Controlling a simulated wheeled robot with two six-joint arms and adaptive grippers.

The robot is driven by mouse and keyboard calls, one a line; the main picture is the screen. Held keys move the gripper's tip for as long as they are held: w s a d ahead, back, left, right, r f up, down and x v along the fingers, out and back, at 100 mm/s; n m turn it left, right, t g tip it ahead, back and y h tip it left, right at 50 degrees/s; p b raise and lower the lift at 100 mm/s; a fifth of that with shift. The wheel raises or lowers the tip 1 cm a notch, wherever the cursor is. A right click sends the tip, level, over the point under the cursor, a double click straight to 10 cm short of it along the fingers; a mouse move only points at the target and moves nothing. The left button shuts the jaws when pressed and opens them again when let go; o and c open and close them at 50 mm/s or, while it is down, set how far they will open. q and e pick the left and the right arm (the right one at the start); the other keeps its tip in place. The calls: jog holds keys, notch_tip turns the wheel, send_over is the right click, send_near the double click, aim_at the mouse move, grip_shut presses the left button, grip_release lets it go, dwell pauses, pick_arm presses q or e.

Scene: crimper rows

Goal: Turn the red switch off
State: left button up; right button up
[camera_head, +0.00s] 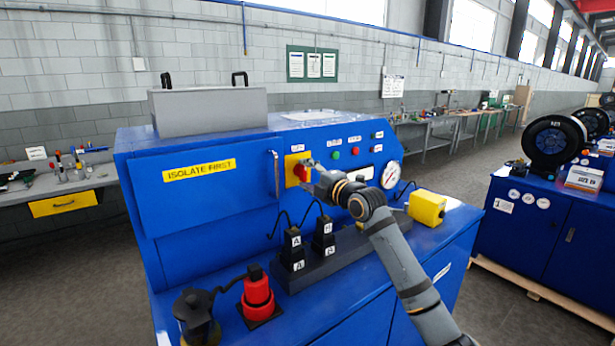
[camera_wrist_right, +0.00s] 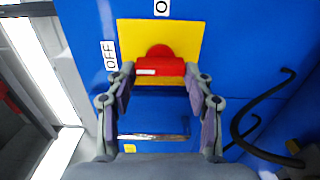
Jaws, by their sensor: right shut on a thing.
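The red switch (camera_head: 303,172) sits on a yellow plate (camera_head: 291,165) on the front of the blue machine, right of the panel marked ISOLATE FIRST. In the right wrist view its red handle (camera_wrist_right: 160,66) lies crosswise on the yellow plate (camera_wrist_right: 185,32), with a white mark near its left end. An OFF label (camera_wrist_right: 109,55) is left of the plate and an O label above it. My right gripper (camera_wrist_right: 160,78) is shut on the handle, one finger at each end. In the head view the right gripper (camera_head: 311,176) partly hides the switch. My left gripper is not in view.
Green and red buttons and a gauge (camera_head: 390,175) are right of the switch. Below stand black connectors (camera_head: 292,250) with curved cables, a red plug (camera_head: 257,290) and a yellow box (camera_head: 426,207). A black cable (camera_wrist_right: 240,130) curves near the gripper's right side.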

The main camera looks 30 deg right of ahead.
jog(key=shift+r, duration=0.2)
jog(key=o, duration=0.9)
jog(key=shift+o, duration=1.3)
jog(key=shift+w+f, duration=0.1)
jog(key=shift+f, duration=0.05)
jog(key=s, duration=0.5)
jog(key=s+d, duration=0.1)
jog(key=s, duration=0.1)
jog(key=shift+s, duration=0.25)
